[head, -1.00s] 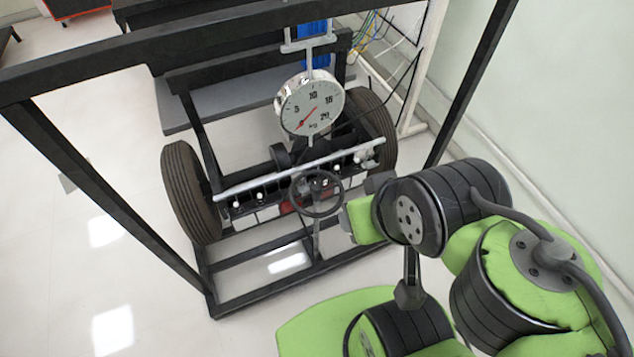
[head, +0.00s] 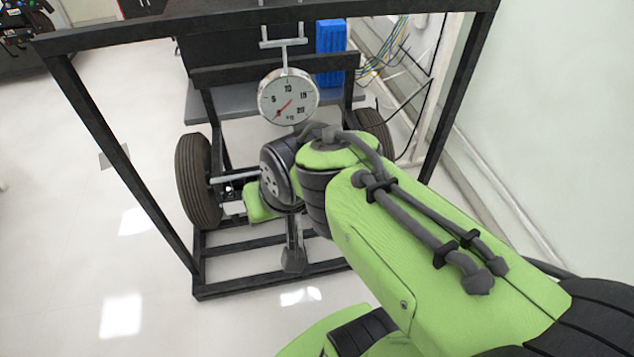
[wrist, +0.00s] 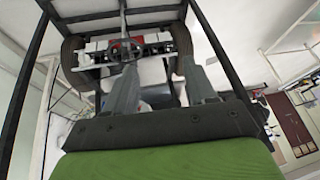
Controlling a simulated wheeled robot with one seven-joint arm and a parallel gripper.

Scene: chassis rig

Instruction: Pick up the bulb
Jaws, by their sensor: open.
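My gripper (wrist: 158,68) is open in the wrist view, its two grey fingers apart with nothing between them. I cannot make out the bulb in either present view. In the head view my arm covers most of that area.
A black frame (head: 120,160) surrounds the rig, its top beam crossing the view. A round dial scale (head: 289,97) hangs from it. Tyres stand at left (head: 197,180) and right (head: 374,130). A blue box (head: 330,50) is behind.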

